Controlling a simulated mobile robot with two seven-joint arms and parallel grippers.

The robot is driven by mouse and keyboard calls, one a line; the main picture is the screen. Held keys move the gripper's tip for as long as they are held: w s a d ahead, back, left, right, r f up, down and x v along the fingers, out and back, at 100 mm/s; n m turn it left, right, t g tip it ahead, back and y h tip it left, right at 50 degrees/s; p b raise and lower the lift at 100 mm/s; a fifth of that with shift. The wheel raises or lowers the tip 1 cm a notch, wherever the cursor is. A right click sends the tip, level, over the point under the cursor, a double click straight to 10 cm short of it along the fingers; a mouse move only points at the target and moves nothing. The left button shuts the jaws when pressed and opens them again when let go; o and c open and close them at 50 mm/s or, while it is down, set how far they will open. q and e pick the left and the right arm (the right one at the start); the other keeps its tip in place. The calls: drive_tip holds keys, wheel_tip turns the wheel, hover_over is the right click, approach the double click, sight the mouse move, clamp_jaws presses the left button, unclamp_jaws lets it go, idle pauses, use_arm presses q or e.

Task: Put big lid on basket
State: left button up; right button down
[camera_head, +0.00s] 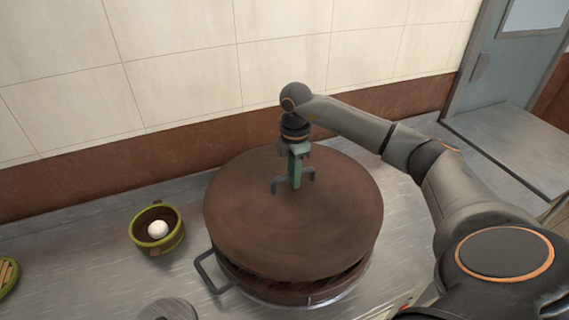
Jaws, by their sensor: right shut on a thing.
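The big lid (270,235) is a wide round brown disc with a dark handle (308,174) at its middle. It covers most of the round brown basket (275,290). The lid is a little tilted or offset, and a dark gap shows between it and the basket at the front right. My right gripper (295,178) points down at the lid's middle and is shut on the handle. The far side of the basket is hidden under the lid. My left gripper is not in view.
A small green bowl-like basket (170,243) with a white ball (158,229) stands at left. A round metal thing (168,310) lies at the front edge. A dark side handle (208,270) sticks out below the lid. Tiled wall is behind the steel counter (95,255).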

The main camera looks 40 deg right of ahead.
sight(294, 191)
drive_tip(key=shift+s+f+b, duration=0.15)
drive_tip(key=shift+f+b, duration=0.75)
drive_tip(key=shift+f, duration=0.1)
wheel_tip(294, 191, down, 4)
drive_tip(key=b, duration=0.3)
drive_tip(key=shift+r, duration=0.2)
drive_tip(key=shift+p, duration=0.45)
idle(0.3)
drive_tip(key=shift+f+b, duration=0.4)
drive_tip(key=shift+f, duration=0.2)
idle(0.4)
drive_tip(key=c, duration=1.1)
unclamp_jaws()
